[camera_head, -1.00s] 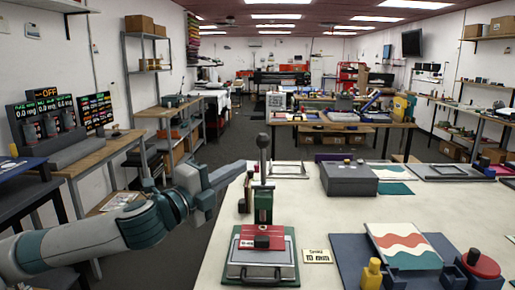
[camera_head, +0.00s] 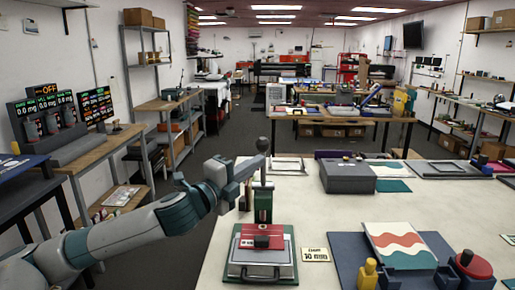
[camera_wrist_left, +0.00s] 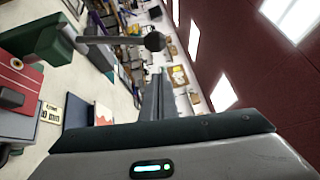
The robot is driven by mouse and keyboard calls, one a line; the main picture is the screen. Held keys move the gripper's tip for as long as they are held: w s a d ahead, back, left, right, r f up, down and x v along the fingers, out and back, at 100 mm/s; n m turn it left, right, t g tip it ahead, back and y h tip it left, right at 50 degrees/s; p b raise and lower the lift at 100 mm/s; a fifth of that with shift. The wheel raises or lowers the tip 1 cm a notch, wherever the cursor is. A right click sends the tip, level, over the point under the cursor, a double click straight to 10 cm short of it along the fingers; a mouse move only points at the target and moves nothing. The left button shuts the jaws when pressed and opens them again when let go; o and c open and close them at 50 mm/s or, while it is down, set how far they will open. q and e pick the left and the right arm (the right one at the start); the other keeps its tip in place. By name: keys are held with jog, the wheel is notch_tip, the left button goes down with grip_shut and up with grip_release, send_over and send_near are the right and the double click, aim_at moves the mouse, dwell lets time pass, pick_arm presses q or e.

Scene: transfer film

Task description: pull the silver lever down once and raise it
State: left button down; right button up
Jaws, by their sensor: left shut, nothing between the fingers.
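My left gripper (camera_head: 256,163) is shut and empty. It reaches in from the left at about the height of the lever's upper rod, just below the ball. Whether it touches the rod I cannot tell. My left fingers (camera_wrist_left: 158,92) are together in the wrist view. My right gripper is not in view.
A small lettered card (camera_head: 316,255) lies right of the press. Further right are a blue tray (camera_head: 345,262) with a wavy-striped print (camera_head: 400,243), yellow and red-topped items, and a grey box (camera_head: 348,177). The white table's front right is partly clear.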

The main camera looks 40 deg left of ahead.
pick_arm(q)
jog(key=shift+w+a+r+p, duration=0.15)
jog(key=shift+w+a+p, duration=0.3)
jog(key=shift+w, duration=0.4)
jog(key=shift+w+a+r+p, duration=0.1)
jog(key=shift+w+a+p, duration=0.35)
jog(key=shift+w, duration=0.4)
jog(key=shift+w+a+r+p, duration=0.15)
jog(key=shift+w+a+p, duration=0.15)
jog(key=shift+w+p, duration=0.4)
jog(key=shift+w, duration=0.15)
